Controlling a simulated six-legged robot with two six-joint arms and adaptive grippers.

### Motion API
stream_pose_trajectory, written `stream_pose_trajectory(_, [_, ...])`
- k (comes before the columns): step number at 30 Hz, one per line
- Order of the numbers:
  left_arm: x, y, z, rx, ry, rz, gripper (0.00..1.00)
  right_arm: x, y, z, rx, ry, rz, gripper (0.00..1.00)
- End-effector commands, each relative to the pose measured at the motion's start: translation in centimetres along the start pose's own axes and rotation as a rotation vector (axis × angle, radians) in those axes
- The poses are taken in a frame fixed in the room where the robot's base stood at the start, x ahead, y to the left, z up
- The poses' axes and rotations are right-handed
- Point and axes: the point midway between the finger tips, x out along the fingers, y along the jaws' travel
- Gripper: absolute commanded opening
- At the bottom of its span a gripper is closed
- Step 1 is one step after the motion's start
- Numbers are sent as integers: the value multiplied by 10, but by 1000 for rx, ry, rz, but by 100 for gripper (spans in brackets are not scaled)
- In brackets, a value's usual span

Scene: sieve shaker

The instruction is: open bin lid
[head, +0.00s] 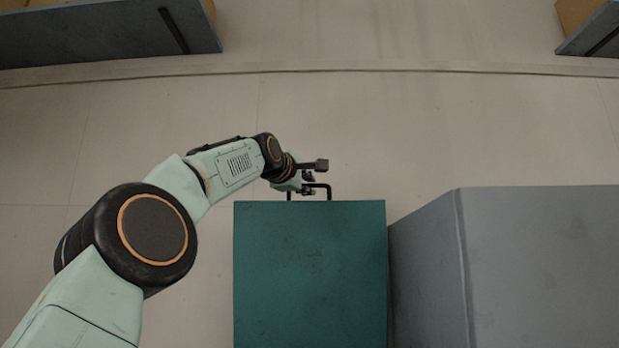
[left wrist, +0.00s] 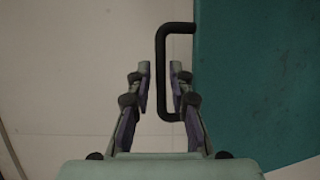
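The bin's teal lid (head: 310,270) lies flat and closed in the lower middle of the head view. A black bar handle (head: 329,190) sticks out from its far edge. My left gripper (head: 308,186) is at this handle, partly hidden by its own wrist. In the left wrist view, the black handle (left wrist: 161,70) runs between the two open fingers of the left gripper (left wrist: 160,85), with a gap to the left finger and close to the right one. The teal lid (left wrist: 260,80) fills the right side there. My right gripper is not in view.
A large grey box (head: 540,265) stands right of the bin, close beside it. Grey-sided furniture (head: 110,32) stands at the top left, and another piece (head: 592,32) at the top right. The pale floor (head: 430,125) beyond the bin is clear.

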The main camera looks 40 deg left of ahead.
Motion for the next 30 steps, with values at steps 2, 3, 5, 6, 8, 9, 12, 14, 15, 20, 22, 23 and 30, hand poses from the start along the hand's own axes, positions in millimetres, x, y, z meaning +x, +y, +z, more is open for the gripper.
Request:
stream_pose_trajectory(2, [6,2,0,1,1,-2,20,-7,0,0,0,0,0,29])
stream_pose_trajectory(3, [8,1,0,2,1,-2,20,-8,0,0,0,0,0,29])
stream_pose_trajectory(5, [10,1,0,1,1,-1,20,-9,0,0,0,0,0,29])
stream_pose_trajectory(6, [11,1,1,1,1,-1,20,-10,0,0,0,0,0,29])
stream_pose_trajectory(8, [12,0,1,1,1,0,20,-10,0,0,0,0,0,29])
stream_pose_trajectory(9, [12,0,1,1,1,0,20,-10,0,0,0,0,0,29])
stream_pose_trajectory(12, [12,-1,1,1,1,0,20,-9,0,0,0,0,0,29])
stream_pose_trajectory(14, [12,-1,1,1,1,0,20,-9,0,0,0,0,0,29])
stream_pose_trajectory(15, [12,-1,1,1,1,0,20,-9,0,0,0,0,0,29])
stream_pose_trajectory(20, [12,-1,1,1,1,0,8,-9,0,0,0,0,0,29])
stream_pose_trajectory(22, [12,-1,1,1,1,0,2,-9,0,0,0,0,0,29])
stream_pose_trajectory(23, [12,-1,1,1,1,0,0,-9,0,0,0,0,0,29])
stream_pose_trajectory(30, [12,-1,0,1,1,0,0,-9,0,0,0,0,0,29])
